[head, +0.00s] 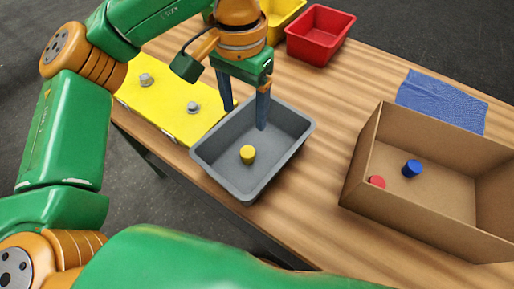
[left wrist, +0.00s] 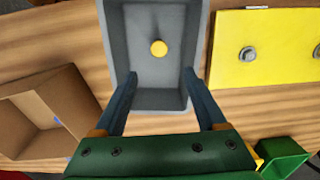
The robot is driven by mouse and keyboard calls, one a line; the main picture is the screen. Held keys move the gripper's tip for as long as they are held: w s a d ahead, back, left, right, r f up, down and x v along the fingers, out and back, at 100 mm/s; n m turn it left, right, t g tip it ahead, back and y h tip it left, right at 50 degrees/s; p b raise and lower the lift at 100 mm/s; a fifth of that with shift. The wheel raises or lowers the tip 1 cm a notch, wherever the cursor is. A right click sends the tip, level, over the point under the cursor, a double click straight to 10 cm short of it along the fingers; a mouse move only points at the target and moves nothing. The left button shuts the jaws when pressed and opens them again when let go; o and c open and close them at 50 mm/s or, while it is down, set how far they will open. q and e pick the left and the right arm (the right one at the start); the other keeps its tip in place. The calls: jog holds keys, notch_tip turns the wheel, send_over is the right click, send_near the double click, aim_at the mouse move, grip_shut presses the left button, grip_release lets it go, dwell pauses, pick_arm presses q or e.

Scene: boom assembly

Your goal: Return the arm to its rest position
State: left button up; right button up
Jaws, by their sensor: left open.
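My left gripper (head: 245,118) is open and empty, pointing down over the back part of the grey bin. Its two blue fingers stand apart and also show in the left wrist view (left wrist: 160,75). My green and orange left arm comes in from the left and reaches over the table. A small yellow cylinder (head: 247,154) rests on the floor of the grey bin (head: 213,169), apart from the fingers. It also shows in the left wrist view (left wrist: 158,48). My right gripper is not seen.
A yellow plate (head: 165,112) with two metal bolts lies left of the grey bin. A cardboard box (head: 410,215) at right holds a red and a blue cylinder. A red bin (head: 319,45), a yellow bin (head: 283,17) and a blue cloth (head: 440,102) are farther back. Bare wood lies between.

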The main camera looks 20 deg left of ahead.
pick_arm(q)
jog(key=shift+r, duration=0.75)
